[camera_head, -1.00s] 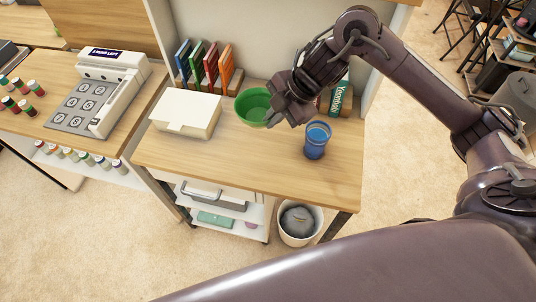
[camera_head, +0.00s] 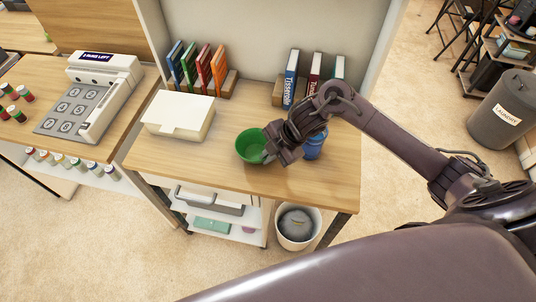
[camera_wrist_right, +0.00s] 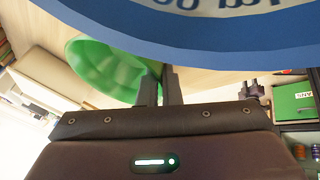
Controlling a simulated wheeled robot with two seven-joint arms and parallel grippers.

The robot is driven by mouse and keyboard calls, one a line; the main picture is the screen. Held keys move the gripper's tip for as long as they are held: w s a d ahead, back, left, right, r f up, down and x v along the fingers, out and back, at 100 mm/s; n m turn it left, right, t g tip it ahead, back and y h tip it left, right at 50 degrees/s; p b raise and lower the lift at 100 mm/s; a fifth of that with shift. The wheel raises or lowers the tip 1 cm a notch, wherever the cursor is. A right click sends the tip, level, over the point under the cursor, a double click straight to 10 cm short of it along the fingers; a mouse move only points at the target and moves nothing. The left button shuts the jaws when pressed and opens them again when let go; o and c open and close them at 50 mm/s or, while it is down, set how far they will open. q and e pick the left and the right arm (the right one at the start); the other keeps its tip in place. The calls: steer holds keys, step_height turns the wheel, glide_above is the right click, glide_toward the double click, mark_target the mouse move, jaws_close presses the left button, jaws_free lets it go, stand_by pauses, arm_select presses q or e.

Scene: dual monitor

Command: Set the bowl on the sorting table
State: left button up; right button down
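The green bowl (camera_head: 251,146) is over the middle wooden table (camera_head: 315,190), right of the white box; I cannot tell whether it touches the tabletop. My right gripper (camera_head: 268,156) is at the bowl's right edge. In the right wrist view the two fingers (camera_wrist_right: 160,88) are close together at the rim of the green bowl (camera_wrist_right: 105,68), and the bowl has moved along with them. The gripper hides part of the rim. No label shows which table is the sorting table. My left gripper is not in view.
A blue cup (camera_head: 315,145) stands just right of my right gripper, partly hidden by it. A white box (camera_head: 178,116) is on the left. Books (camera_head: 198,70) stand along the back. The table's front right is clear. A keypad device (camera_head: 90,95) sits on the left table.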

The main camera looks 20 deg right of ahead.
steer(key=shift+r, duration=0.1)
steer(key=c, duration=1.6)
jaws_free()
steer(key=shift+r, duration=0.15)
steer(key=v, duration=1.1)
steer(key=shift+s+d+r, duration=0.1)
steer(key=shift+d+r, duration=0.05)
steer(key=shift+r, duration=0.15)
